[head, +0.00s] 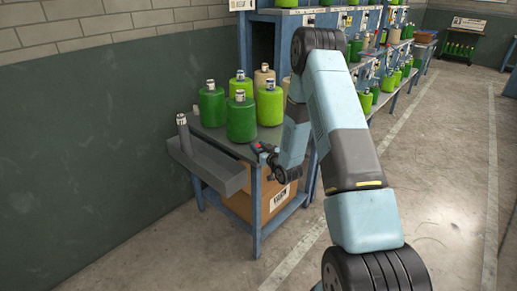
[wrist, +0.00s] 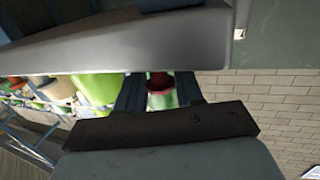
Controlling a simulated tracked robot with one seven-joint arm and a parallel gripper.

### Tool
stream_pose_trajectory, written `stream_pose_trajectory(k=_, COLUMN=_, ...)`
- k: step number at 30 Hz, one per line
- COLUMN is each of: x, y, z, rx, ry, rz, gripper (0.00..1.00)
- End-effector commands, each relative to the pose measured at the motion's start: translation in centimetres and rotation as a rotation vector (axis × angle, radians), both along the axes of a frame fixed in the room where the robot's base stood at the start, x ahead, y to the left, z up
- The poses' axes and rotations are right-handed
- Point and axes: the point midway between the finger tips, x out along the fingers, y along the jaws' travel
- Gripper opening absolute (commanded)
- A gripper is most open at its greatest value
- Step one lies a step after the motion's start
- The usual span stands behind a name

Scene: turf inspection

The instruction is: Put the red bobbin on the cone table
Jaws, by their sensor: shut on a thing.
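The cone table (head: 212,133) stands against the green wall in the head view, with a grey top and blue legs. Several green cones and pale ones stand on its top. My gripper (head: 262,150) is at the table's front right corner. A small red thing, the red bobbin (head: 257,147), shows at its tip. In the wrist view the red bobbin (wrist: 158,84) sits between the two dark fingers of my gripper (wrist: 160,78), which are shut on it. Part of the bobbin is hidden by the gripper body. I cannot tell whether the bobbin touches the table.
A grey trough (head: 212,165) runs along the table's left side, with a pale-topped tube (head: 183,133) upright in it. A cardboard box (head: 241,205) sits under the table. Blue racks with green cones stand behind. The floor (head: 440,190) on the right is clear.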

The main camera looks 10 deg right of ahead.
Motion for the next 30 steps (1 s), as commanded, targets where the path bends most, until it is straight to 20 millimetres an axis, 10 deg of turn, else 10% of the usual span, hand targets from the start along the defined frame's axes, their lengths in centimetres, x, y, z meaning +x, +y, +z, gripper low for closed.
stream_pose_trajectory(k=10, x=0.0, y=-0.07, z=-0.29, rx=0.0, ry=0.0, rz=-0.001, gripper=0.07)
stream_pose_trajectory(k=11, x=0.01, y=-0.08, z=-0.24, rx=0.0, ry=-0.001, rz=-0.001, gripper=0.39)
stream_pose_trajectory(k=18, x=0.0, y=-0.1, z=-0.22, rx=0.0, ry=-0.001, rz=-0.001, gripper=0.62)
stream_pose_trajectory(k=30, x=-0.81, y=-0.43, z=0.0, rx=0.0, ry=0.0, rz=-0.001, gripper=0.62)
